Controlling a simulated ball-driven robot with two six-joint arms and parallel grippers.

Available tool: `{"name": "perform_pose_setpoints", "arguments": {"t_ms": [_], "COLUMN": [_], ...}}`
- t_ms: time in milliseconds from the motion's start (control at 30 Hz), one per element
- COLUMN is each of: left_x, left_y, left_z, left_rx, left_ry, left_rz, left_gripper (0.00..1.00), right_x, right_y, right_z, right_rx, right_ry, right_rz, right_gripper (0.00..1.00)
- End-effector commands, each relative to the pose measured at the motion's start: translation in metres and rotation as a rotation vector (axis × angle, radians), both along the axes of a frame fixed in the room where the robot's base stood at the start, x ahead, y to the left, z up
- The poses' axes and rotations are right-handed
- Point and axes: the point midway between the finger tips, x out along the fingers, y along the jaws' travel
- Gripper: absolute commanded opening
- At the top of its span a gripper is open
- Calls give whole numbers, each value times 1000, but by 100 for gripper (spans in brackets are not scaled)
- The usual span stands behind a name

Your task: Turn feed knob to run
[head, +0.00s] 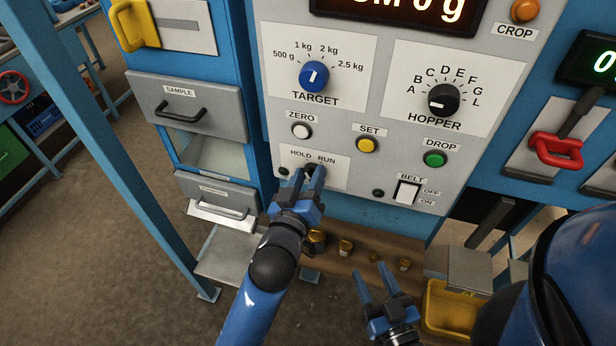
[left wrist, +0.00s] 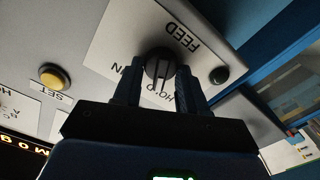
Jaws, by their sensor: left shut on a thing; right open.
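The black feed knob (head: 311,168) sits on a white plate between the HOLD and RUN labels on the grey panel. In the left wrist view the knob (left wrist: 160,62) stands between the two fingers of my left gripper (left wrist: 157,86), with the FEED label beside it. My left gripper (head: 307,176) is shut on the knob, with a finger on each side. My right gripper (head: 379,286) is open and empty, low in front of the wooden shelf.
The panel also carries the blue TARGET knob (head: 314,76), the black HOPPER knob (head: 443,98), the yellow SET button (head: 367,145), the green DROP button (head: 434,159) and the BELT switch (head: 407,192). A yellow bin (head: 450,308) stands at lower right. Drawers (head: 190,108) are at left.

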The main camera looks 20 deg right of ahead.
Motion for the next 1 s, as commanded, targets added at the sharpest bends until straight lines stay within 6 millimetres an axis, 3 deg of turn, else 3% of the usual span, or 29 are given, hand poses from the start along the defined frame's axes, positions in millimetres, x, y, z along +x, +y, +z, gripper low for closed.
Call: {"name": "perform_pose_setpoints", "arguments": {"t_ms": [1000], "left_x": [-2], "left_y": [-4], "left_z": [1], "left_rx": [690], "left_ry": [-464], "left_rz": [-1], "left_gripper": [11], "right_x": [0], "right_y": [0], "right_z": [20], "right_rx": [0], "right_ry": [0], "right_rz": [0], "right_gripper": [50]}}
